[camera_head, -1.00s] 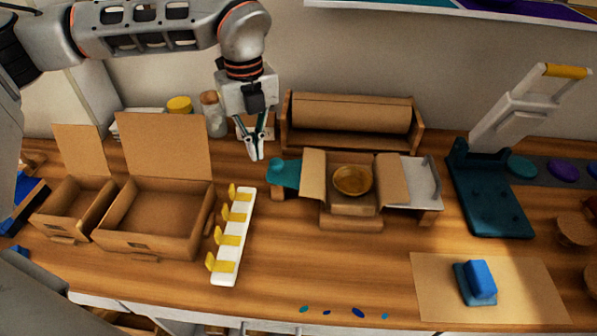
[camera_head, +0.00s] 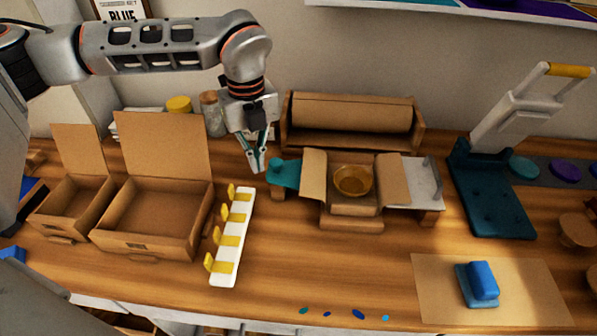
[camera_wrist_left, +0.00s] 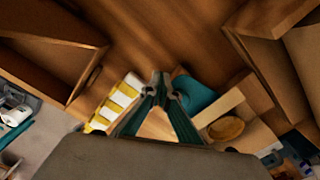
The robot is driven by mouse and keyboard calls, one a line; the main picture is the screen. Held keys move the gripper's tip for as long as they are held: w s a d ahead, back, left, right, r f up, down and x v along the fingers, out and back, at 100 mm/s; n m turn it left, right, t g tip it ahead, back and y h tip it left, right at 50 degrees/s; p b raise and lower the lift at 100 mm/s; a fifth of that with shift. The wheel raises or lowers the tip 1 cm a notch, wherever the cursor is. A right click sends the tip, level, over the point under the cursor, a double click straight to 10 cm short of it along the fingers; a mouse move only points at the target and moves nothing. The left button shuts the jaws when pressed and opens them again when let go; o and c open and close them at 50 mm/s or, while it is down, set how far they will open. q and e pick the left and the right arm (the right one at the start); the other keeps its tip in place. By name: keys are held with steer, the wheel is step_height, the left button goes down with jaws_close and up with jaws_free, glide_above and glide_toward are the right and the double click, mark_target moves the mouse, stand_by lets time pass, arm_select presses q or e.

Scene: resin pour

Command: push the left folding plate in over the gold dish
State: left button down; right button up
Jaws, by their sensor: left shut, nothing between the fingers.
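The gold dish (camera_head: 353,181) sits on a cardboard-coloured stand in the middle of the table. The left folding plate (camera_head: 313,175) stands folded up at the dish's left side, and a matching right plate (camera_head: 391,179) is at its right. A teal piece (camera_head: 286,172) lies just left of the left plate. My left gripper (camera_head: 260,168) is shut and empty, pointing down a little left of the teal piece and apart from it. In the left wrist view, its fingertips (camera_wrist_left: 161,80) are beside the teal piece (camera_wrist_left: 195,96), with the gold dish (camera_wrist_left: 226,128) to the right. My right gripper is not visible.
A white rack with yellow hooks (camera_head: 233,240) lies left of the stand. Open cardboard boxes (camera_head: 150,240) are further left. A cardboard holder with a roll (camera_head: 350,115) stands behind, and a teal press (camera_head: 490,195) stands right.

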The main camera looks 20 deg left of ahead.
mark_target(287, 172)
arm_select(q)
steer(key=shift+d, duration=0.15)
